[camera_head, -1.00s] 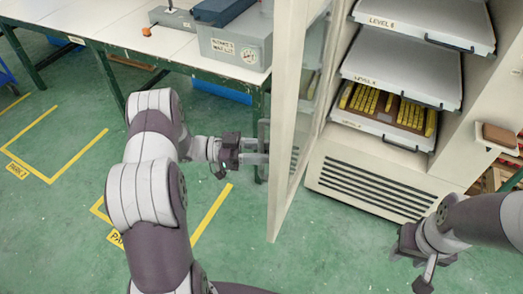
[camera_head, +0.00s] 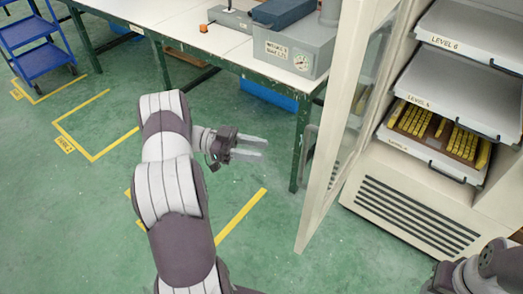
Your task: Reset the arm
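My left gripper (camera_head: 252,148) is in the middle of the head view, in front of the table and left of the open cabinet door (camera_head: 338,130). Its two fingers point right, with a gap between them and nothing held. It is apart from the door and its handle (camera_head: 308,150). My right arm (camera_head: 485,272) shows only in part at the bottom right corner. Its fingers are cut off by the picture edge.
The cabinet at the right holds several trays, and a lower tray (camera_head: 415,152) carries yellow pieces. A long table (camera_head: 180,22) with a grey box (camera_head: 293,48) stands behind. A blue cart (camera_head: 40,50) is at the upper left.

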